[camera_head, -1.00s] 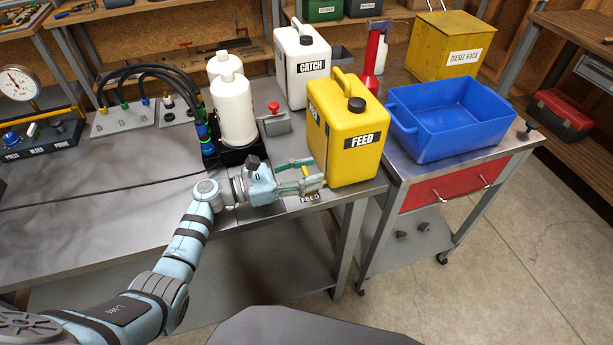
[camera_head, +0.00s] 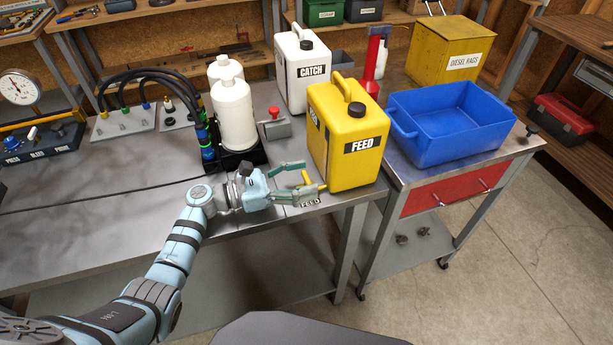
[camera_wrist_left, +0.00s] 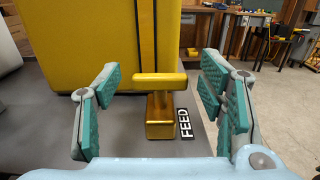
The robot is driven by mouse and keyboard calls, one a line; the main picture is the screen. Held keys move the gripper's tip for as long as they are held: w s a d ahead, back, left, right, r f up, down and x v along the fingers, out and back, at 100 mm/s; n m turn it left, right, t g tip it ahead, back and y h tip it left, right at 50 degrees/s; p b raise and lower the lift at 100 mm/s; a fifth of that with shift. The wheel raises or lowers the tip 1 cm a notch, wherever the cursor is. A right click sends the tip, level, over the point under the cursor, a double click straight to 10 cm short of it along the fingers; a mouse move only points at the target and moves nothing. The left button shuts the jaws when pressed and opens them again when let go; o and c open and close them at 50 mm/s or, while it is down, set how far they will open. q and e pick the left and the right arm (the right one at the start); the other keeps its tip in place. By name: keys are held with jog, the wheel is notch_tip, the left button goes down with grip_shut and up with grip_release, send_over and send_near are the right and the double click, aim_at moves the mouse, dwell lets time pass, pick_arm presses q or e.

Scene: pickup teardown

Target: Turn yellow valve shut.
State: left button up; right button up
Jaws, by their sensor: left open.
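The yellow valve (camera_wrist_left: 160,100) has a T-shaped handle on a brass-coloured block, beside a FEED label. In the left wrist view its handle lies crosswise between my fingers, apart from both. In the head view the valve (camera_head: 308,179) sits at the bench edge in front of the yellow FEED jug (camera_head: 347,135), partly hidden by a finger. My left gripper (camera_head: 304,181) is open and empty, with one finger on each side of the valve. It also shows in the left wrist view (camera_wrist_left: 160,108). My right gripper is not in view.
White bottles (camera_head: 236,112) stand in a black holder behind my left wrist, near a red-knobbed block (camera_head: 274,124). A white CATCH jug (camera_head: 303,70) stands behind. A blue bin (camera_head: 450,145) sits on the cart at right. The bench (camera_head: 90,215) left of my arm is mostly clear.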

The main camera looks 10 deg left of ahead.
pick_arm(q)
jog(key=v, duration=1)
jog(key=shift+s+a, duration=0.3)
